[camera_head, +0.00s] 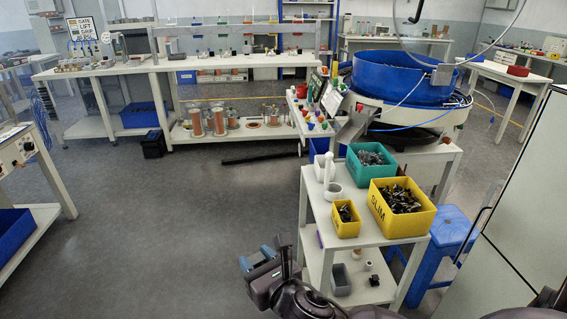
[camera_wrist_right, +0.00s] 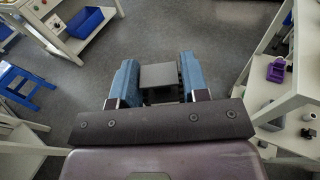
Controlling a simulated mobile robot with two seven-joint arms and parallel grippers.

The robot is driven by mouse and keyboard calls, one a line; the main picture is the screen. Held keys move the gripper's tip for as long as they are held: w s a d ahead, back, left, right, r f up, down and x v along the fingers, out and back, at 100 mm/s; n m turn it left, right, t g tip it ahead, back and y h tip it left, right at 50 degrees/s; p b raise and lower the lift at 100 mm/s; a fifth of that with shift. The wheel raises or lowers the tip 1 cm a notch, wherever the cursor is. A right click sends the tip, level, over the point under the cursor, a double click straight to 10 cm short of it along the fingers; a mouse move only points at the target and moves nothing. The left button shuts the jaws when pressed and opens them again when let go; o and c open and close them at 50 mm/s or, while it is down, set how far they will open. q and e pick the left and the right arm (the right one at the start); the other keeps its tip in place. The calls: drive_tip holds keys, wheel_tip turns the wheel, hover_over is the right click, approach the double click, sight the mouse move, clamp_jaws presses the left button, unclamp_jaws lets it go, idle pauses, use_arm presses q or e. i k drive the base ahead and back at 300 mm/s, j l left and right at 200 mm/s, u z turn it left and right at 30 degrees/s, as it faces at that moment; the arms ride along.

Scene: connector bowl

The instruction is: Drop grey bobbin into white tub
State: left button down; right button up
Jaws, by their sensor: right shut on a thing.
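My right gripper (camera_head: 262,258) is over open floor, left of the white cart, in the head view. In the right wrist view its blue fingers (camera_wrist_right: 158,85) are shut on the grey bobbin (camera_wrist_right: 158,75), which shows as a flat grey square end with a darker part below. I cannot make out the bobbin clearly in the head view. A white tub (camera_head: 319,170) stands at the back left of the cart top, apart from the gripper. A white upright object and a small white bowl (camera_head: 333,192) stand close by it. My left gripper is not in view.
The cart top (camera_head: 372,236) also holds a green bin (camera_head: 357,172), a large yellow bin (camera_head: 388,224) and a small yellow bin (camera_head: 346,228) of dark parts. Its lower shelf holds a grey bin (camera_head: 340,283). A blue stool (camera_head: 447,240) is right of the cart. Floor to the left is clear.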

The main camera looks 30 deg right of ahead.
sight(322, 176)
drive_tip(key=i+j, duration=0.1)
drive_tip(key=i, duration=0.95)
drive_tip(key=i+j+z, duration=0.1)
drive_tip(key=i+z, duration=0.2)
drive_tip(key=z, duration=0.2)
drive_tip(key=i+j+z, duration=0.15)
drive_tip(key=z, duration=0.35)
drive_tip(key=i+j+z, duration=0.55)
drive_tip(key=j+z, duration=0.15)
drive_tip(key=z, duration=0.25)
drive_tip(key=j+z, duration=0.5)
drive_tip(key=i+j+z, duration=0.15)
drive_tip(key=j, duration=0.15)
drive_tip(key=j+z, duration=0.2)
drive_tip(key=i+j, duration=0.05)
